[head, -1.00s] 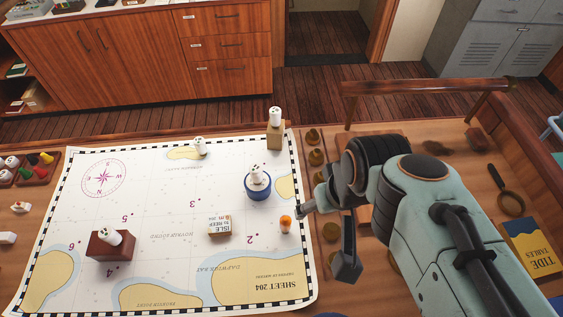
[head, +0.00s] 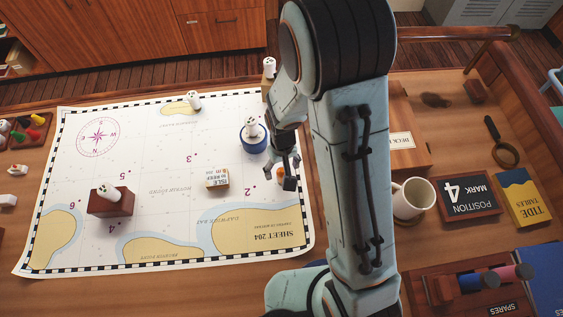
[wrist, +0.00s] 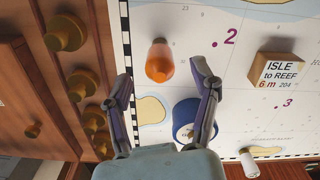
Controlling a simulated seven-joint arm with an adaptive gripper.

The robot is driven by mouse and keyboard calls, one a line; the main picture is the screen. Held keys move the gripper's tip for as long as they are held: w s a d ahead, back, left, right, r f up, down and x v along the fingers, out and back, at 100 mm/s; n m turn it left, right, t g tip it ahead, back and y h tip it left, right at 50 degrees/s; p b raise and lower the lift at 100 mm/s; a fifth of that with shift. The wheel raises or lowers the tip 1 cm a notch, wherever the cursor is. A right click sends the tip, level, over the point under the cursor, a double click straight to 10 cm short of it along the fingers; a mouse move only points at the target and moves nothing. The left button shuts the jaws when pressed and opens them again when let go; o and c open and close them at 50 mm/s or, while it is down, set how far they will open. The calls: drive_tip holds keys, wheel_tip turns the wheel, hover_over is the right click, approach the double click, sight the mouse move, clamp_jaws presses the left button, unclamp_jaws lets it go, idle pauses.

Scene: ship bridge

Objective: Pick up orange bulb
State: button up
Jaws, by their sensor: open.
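The orange bulb (head: 281,174) stands on the chart near its right edge, partly covered by my gripper in the head view. My gripper (wrist: 163,80) is open and empty, with one finger on each side and the bulb a little beyond the tips. In the head view my gripper (head: 288,172) hangs low beside the bulb. Whether a finger touches it cannot be told.
A blue round holder (head: 254,139) with a white piece stands close by; it also shows in the wrist view (wrist: 186,118). The Isle to Reef block (head: 217,179) is left of the bulb. Brass knobs (wrist: 68,32) line the chart's edge. A mug (head: 411,199) stands at right.

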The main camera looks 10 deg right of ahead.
drive_tip(key=shift+f, duration=0.95)
drive_tip(key=c, duration=0.9)
drive_tip(key=shift+c, duration=0.3)
drive_tip(key=shift+r, duration=0.15)
